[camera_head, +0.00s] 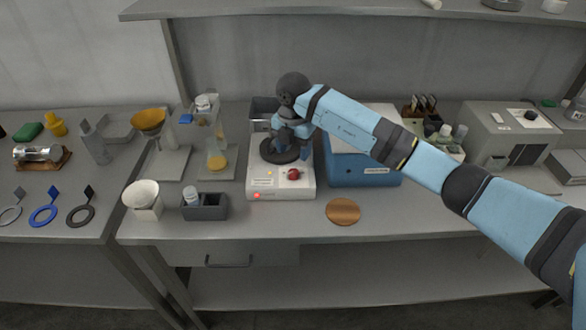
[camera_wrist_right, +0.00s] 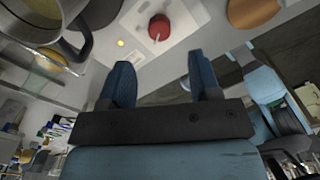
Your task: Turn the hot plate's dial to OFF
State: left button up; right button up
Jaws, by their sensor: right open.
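The white hot plate (camera_head: 280,188) stands on the bench with a round dark top. Its red dial (camera_head: 293,174) is on the front face. A yellow light and a lit red light show left of the dial. In the right wrist view the dial (camera_wrist_right: 159,27) has a pale pointer mark; its setting is too small to read. My right gripper (camera_head: 290,150) is above the hot plate, near the dial, partly hiding the plate's top. In the wrist view its fingers (camera_wrist_right: 160,66) are apart and empty, with the dial beyond and between the tips. My left gripper is out of view.
A blue box-shaped device (camera_head: 362,172) stands close right of the hot plate. A round wooden disc (camera_head: 343,211) lies in front of it. A dark grey holder (camera_head: 206,207) with a small bottle stands to the left. The bench just in front of the hot plate is clear.

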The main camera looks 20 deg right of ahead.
aim_at(294, 171)
notch_tip(294, 171, down, 8)
jog(key=shift+r, duration=0.2)
jog(key=c, duration=0.9)
